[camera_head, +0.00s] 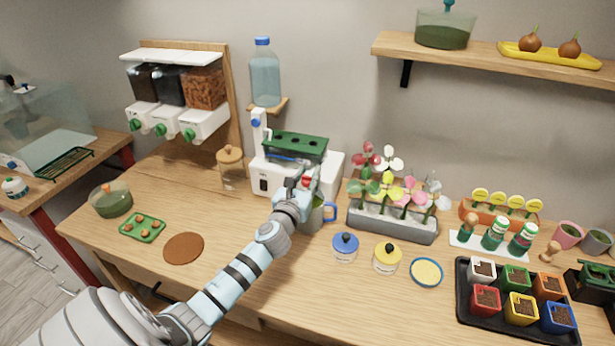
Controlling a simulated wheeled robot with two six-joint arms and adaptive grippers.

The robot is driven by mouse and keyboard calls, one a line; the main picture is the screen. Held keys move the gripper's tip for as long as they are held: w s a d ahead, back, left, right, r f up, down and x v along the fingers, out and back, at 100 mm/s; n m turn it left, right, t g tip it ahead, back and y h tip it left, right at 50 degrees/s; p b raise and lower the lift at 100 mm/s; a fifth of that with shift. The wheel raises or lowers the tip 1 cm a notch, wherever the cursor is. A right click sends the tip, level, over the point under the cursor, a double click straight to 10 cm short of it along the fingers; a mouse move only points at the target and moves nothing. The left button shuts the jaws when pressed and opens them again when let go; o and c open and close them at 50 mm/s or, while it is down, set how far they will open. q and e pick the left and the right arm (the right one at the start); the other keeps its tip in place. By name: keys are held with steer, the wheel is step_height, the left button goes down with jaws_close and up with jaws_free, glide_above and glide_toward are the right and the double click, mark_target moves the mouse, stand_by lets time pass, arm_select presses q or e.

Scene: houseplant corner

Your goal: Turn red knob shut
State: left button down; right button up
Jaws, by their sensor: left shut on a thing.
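The red knob (307,182) is on the front of a white machine (264,180) with a green-topped tank, near the middle of the view. Only a small red part of the knob shows; my gripper hides the rest. My left gripper (303,188) reaches up from the lower left and is shut on the knob. How far the knob is turned cannot be told. A grey-green mug (316,219) with a blue handle stands just below and right of the gripper, partly behind it. My right gripper is not in view.
A planter of flowers (392,224) stands right of the machine. Two lidded jars, blue (345,247) and yellow (387,258), stand in front. A corked glass jar (231,170) is left of the machine. Free wood lies around the brown mat (184,248).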

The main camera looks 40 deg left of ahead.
arm_select(q)
steer(key=shift+n+g+y, duration=0.3)
steer(key=shift+n+y, duration=0.2)
steer(key=shift+y, duration=0.3)
steer(key=n+g+y, duration=0.1)
steer(key=n+y, duration=0.1)
steer(key=shift+y, duration=0.3)
steer(key=n+g+y+b, duration=0.1)
steer(key=g+y, duration=0.1)
steer(key=n+g+y+b, duration=0.1)
steer(key=n+g+y, duration=0.1)
steer(key=shift+f+n, duration=0.2)
steer(key=shift+n, duration=0.1)
steer(key=n+g+y+b, duration=0.2)
steer(key=n+g+b, duration=0.1)
steer(key=g+b, duration=0.2)
steer(key=n+g+y+b, duration=0.2)
steer(key=n+g+b, duration=0.1)
steer(key=b, duration=0.3)
steer(key=shift+f+n+g, duration=0.2)
steer(key=shift+n+g, duration=0.1)
steer(key=shift+g, duration=0.6)
steer(key=n+g+b, duration=0.1)
steer(key=g+b, duration=0.1)
steer(key=b, duration=0.8)
steer(key=shift+r+n+g, duration=0.15)
steer(key=shift+n+g, duration=0.25)
steer(key=shift+b, duration=0.4)
steer(key=shift+r, duration=0.2)
